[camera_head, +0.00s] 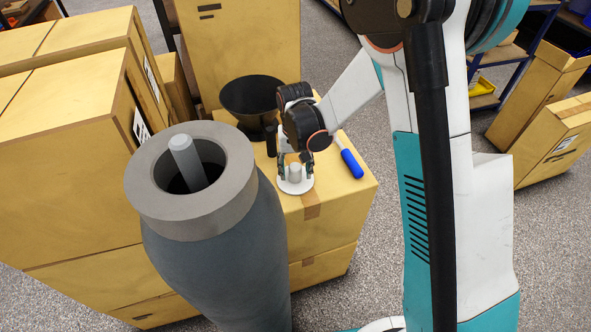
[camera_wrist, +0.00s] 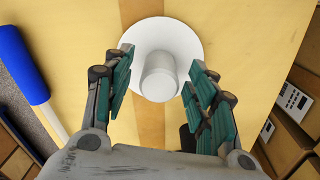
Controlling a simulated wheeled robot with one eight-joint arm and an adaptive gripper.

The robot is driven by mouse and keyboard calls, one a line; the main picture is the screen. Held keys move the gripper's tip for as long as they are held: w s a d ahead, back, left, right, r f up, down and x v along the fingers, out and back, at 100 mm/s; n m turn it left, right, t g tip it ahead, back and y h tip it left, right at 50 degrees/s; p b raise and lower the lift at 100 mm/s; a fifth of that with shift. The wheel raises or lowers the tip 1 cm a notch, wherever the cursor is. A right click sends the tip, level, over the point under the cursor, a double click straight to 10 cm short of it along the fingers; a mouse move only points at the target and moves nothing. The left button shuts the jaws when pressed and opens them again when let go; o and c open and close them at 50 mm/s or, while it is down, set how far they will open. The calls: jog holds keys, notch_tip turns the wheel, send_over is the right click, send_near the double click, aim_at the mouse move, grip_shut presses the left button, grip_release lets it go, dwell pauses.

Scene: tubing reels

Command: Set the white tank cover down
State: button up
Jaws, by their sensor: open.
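The white tank cover (camera_head: 296,187) is a round disc with a short knob on top. It lies flat on the top of a cardboard box (camera_head: 340,196), close to the box's front edge. In the wrist view the cover (camera_wrist: 160,40) lies over a brown tape strip. My gripper (camera_head: 295,174) is right above the cover. It is open, with its two teal-padded fingers (camera_wrist: 160,88) on either side of the knob and a gap visible at each side. Nothing is held. The grey tank (camera_head: 215,235) stands at the left of the box, its top opening uncovered with a grey rod standing in it.
A black funnel (camera_head: 252,97) stands behind the cover on the box. A blue-handled tool (camera_head: 351,163) lies to the right; its handle also shows in the wrist view (camera_wrist: 22,65). Large cardboard boxes (camera_head: 60,160) stand at the left, others (camera_head: 560,140) at the far right.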

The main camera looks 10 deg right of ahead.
aim_at(295, 168)
notch_tip(295, 168, up, 11)
jog(key=p, duration=0.3)
jog(key=s+d+r+t, duration=0.2)
jog(key=s+d+r, duration=0.15)
jog(key=r, duration=0.25)
jog(key=s+d+r+t, duration=0.1)
jog(key=s+d+r, duration=0.2)
jog(key=s+r, duration=0.3)
jog(key=s+d+r+t, duration=0.4)
jog(key=s+d, duration=0.2)
jog(key=s, duration=0.5)
jog(key=shift+s+r+n, duration=0.2)
jog(key=shift+s+n, duration=0.1)
jog(key=shift+s, duration=0.1)
jog(key=shift+a, duration=0.1)
